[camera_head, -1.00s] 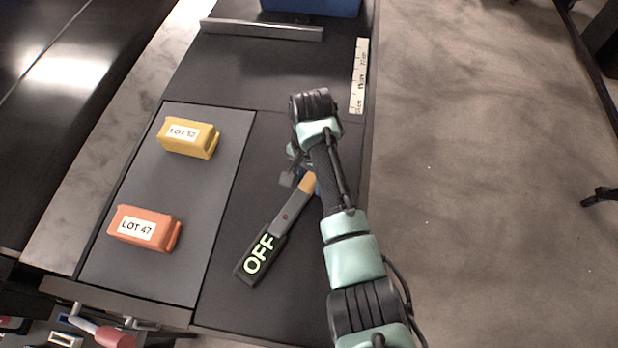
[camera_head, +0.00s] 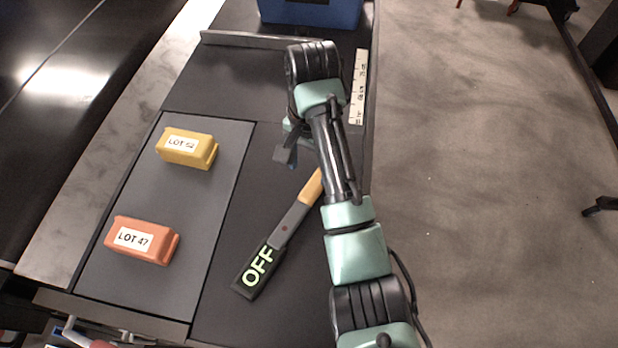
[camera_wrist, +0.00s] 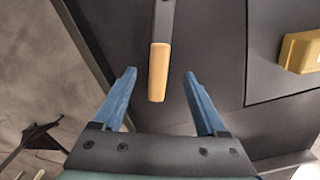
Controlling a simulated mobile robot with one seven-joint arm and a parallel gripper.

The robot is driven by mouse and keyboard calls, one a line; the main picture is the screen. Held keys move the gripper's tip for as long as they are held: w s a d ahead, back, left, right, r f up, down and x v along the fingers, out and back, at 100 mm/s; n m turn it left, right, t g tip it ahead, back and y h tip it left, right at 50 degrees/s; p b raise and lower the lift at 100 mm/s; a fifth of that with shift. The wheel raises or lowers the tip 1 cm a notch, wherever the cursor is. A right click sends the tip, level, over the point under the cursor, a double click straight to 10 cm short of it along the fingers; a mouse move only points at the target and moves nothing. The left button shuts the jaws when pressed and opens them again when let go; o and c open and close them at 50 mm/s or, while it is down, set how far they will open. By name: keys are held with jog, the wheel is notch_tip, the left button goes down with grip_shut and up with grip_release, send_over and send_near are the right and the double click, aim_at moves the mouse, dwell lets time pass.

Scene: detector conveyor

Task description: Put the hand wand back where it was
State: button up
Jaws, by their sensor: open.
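The hand wand (camera_head: 290,222) lies on the dark table top, with a glowing "OFF" panel at its near end and a tan handle at its far end. My arm hides the tip of the handle in the head view. In the wrist view, the wand's tan handle (camera_wrist: 159,72) points at my gripper (camera_wrist: 160,82), which is open and empty. The handle end shows between the two blue fingers, and I cannot tell the height between them. In the head view my gripper is mostly hidden behind my arm, just beyond the handle.
A yellow block marked LOT 52 (camera_head: 187,148) and an orange block marked LOT 47 (camera_head: 142,240) sit on the grey panel (camera_head: 200,210) at left. A blue bin (camera_head: 310,12), a metal bar (camera_head: 255,40) and a ruler strip (camera_head: 358,85) are at the far end.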

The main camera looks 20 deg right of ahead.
notch_tip(320, 180, up, 3)
jog(key=shift+f+p, duration=0.2)
jog(key=shift+p, duration=0.5)
jog(key=shift+w, duration=0.1)
jog(key=w+a+r+n+t, duration=0.2)
jog(key=w+a+r+t, duration=0.15)
jog(key=w+r, duration=0.3)
jog(key=w+a+r+n+t, duration=0.2)
jog(key=w+a+r+t, duration=0.1)
jog(key=w+r+t, duration=0.3)
jog(key=a+r+n+t, duration=0.2)
jog(key=a+r+t, duration=0.1)
jog(key=r, duration=0.5)
jog(key=a+r+n+t, duration=0.1)
jog(key=a+r+t, duration=0.1)
jog(key=r, duration=0.6)
jog(key=s+a+r+n+t, duration=0.1)
jog(key=s+a+r+t, duration=0.15)
jog(key=r, duration=0.45)
jog(key=s+a+r+n+t, duration=0.1)
jog(key=s+r+n+t, duration=0.2)
jog(key=r, duration=0.5)
jog(key=s+a+r+t, duration=0.1)
jog(key=s+r+t, duration=0.6)
jog(key=s+r, duration=0.5)
jog(key=shift+s+r+n+t, duration=0.3)
jog(key=shift+s+r, duration=0.05)
jog(key=shift+s, duration=0.9)
